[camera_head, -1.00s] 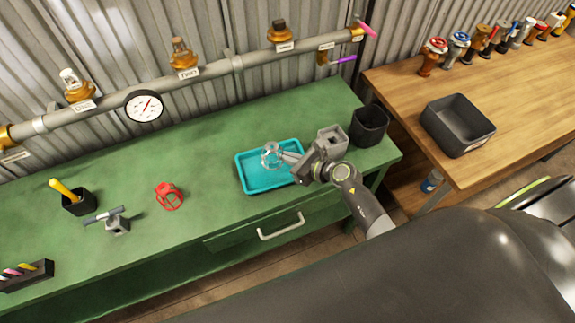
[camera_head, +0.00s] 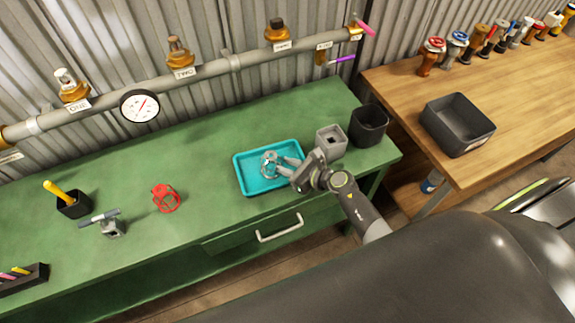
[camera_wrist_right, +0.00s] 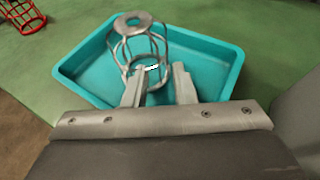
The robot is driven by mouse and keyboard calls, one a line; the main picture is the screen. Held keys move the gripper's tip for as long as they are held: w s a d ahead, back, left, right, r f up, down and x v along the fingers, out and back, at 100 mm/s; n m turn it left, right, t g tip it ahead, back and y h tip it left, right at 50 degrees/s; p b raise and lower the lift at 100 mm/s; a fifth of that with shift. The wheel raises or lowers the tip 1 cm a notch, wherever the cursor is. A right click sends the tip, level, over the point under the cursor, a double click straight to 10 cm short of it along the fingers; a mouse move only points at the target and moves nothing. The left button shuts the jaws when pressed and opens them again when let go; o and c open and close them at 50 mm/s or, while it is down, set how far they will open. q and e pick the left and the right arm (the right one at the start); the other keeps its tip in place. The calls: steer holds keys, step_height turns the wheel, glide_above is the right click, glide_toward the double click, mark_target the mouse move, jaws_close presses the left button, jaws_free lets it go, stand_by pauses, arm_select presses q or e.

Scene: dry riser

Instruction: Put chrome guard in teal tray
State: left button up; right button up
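The chrome guard (camera_head: 269,163), a wire cage with a ringed top, stands in the teal tray (camera_head: 240,174) on the green bench. In the right wrist view the guard (camera_wrist_right: 139,45) appears upright over the tray floor (camera_wrist_right: 90,80). My right gripper (camera_head: 281,166) reaches in from the right, its fingertips low beside the guard. In the wrist view the fingers (camera_wrist_right: 160,85) are apart with teal showing between them; the left finger overlaps the guard's lower part, and I cannot tell if it touches. My left gripper is not in view.
A red cage guard (camera_head: 166,198) stands left of the tray. A grey square block (camera_head: 330,139) and a black bin (camera_head: 368,126) stand close to its right. A pipe with a gauge (camera_head: 140,106) runs along the wall behind. The bench between tray and pipe is clear.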

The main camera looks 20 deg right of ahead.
steer(key=shift+r, duration=0.15)
steer(key=shift+s+d+r, duration=0.1)
steer(key=shift+s, duration=0.05)
steer(key=b+v, duration=0.1)
steer(key=v, duration=1)
steer(key=shift+s+r, duration=0.15)
steer(key=shift+s, duration=0.15)
steer(key=shift+d, duration=0.1)
